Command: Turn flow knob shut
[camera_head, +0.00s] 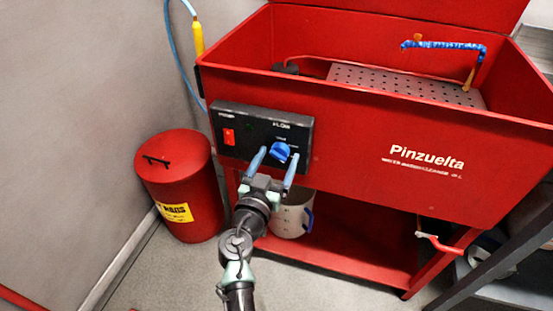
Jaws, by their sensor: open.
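The blue flow knob (280,151) sits on the black control panel (240,150) at the front left of the red parts washer. A label above it reads FLOW. My gripper (276,161) is open in front of the panel. Its two light blue fingers appear on either side of the knob, slightly below it. I cannot tell whether the fingers touch the knob or how deep they reach. The knob's exact pointer setting is too small to read.
A red lidded can (178,184) stands at the left by the wall. A white bucket (290,217) is on the washer's lower shelf (340,254). A red-handled valve (440,242) sticks out at the right.

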